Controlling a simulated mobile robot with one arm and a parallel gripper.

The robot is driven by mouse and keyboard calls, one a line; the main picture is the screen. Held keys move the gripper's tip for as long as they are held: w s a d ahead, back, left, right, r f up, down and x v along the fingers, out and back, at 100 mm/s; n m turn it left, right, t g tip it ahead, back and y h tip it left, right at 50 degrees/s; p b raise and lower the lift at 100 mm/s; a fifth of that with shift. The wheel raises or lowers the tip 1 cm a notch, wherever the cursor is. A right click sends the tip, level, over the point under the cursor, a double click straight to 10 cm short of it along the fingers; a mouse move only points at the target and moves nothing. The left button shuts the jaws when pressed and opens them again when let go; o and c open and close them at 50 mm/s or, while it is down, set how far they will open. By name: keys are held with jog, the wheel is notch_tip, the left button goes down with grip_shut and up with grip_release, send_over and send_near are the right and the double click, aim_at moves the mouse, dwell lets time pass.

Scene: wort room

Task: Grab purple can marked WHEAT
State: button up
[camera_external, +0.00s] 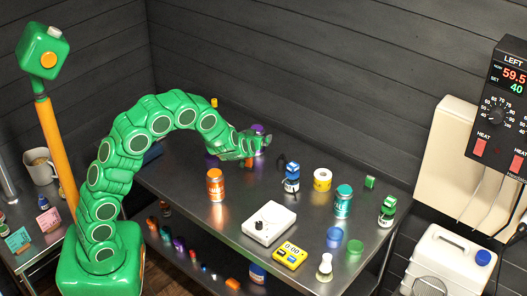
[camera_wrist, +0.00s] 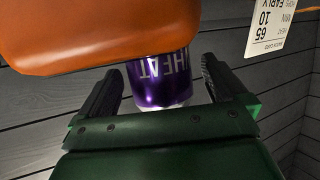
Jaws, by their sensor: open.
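The purple can (camera_wrist: 160,85) shows in the wrist view with white letters, upside down, reading "HEAT"; the start of the word is hidden. It stands between the two dark fingers of my gripper (camera_wrist: 160,80), with a gap on each side. The fingers are open and do not appear to touch it. In the external view, my gripper (camera_external: 258,141) is low over the back of the steel table, and the can's purple top (camera_external: 258,129) shows just behind it. The rest of the can is hidden by my gripper there.
A large orange shape (camera_wrist: 110,35) covers the wrist view's upper left. A white card (camera_wrist: 268,25) hangs at its upper right. On the table (camera_external: 185,185) are an orange can (camera_external: 216,186), a white scale (camera_external: 269,223), a yellow timer (camera_external: 290,255) and a teal can (camera_external: 343,200). A dark wall stands behind.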

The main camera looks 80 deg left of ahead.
jog(key=shift+w+a+f, duration=0.2)
jog(key=shift+a+f, duration=0.1)
jog(key=shift+a, duration=0.3)
jog(key=shift+c, duration=0.3)
jog(key=c, duration=1.4)
jog(key=shift+r, duration=0.15)
